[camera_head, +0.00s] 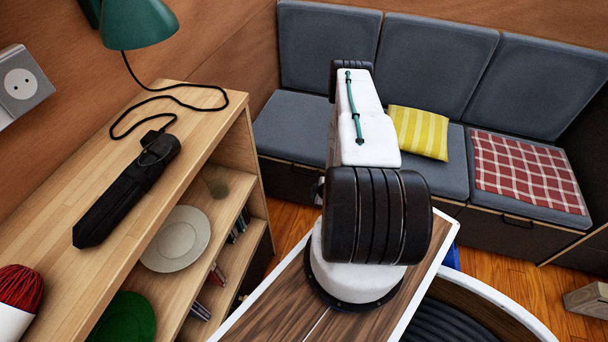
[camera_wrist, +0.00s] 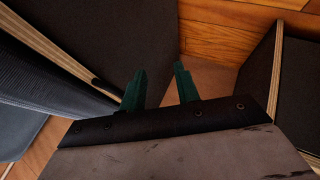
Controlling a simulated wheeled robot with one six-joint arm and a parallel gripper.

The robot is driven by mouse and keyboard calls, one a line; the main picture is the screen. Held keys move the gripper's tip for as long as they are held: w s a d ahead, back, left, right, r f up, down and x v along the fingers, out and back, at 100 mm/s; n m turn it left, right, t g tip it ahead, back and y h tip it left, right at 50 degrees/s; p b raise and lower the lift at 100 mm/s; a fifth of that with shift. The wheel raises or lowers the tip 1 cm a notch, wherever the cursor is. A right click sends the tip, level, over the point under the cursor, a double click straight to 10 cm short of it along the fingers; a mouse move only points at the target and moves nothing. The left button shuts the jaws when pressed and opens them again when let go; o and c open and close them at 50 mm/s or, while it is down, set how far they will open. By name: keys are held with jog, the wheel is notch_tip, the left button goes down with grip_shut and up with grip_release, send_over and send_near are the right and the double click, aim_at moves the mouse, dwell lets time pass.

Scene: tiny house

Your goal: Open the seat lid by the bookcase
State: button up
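The seat lid by the bookcase is the leftmost of the bench seats, with a grey cushion (camera_head: 290,126) on top. My arm hides part of it in the head view. In the wrist view, a grey cushion (camera_wrist: 45,75) and a pale plywood edge (camera_wrist: 45,45) run diagonally at the left, beside a dark panel (camera_wrist: 120,35). A small dark piece, perhaps a handle (camera_wrist: 103,87), sits at that edge, close to the left finger. My gripper (camera_wrist: 160,80) has two green fingers, apart with nothing visible between them. The gripper is hidden behind my arm in the head view.
The bookcase (camera_head: 60,230) stands at left with a black umbrella (camera_head: 130,190), green lamp (camera_head: 137,22) and plate (camera_head: 175,239). A yellow pillow (camera_head: 420,131) and red checked cloth (camera_head: 525,172) lie on the other seats. Wooden floor (camera_head: 500,262) shows at right.

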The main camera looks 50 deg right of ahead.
jog(key=f+n+t+h, duration=0.1)
jog(key=n+t, duration=0.1)
jog(key=n+t+h, duration=0.2)
jog(key=n+t, duration=0.2)
jog(key=t, duration=0.2)
send_near(304, 174)
jog(key=x, duration=1)
jog(key=shift+w+d+f, duration=0.15)
jog(key=shift+d+f, duration=0.05)
grip_shut()
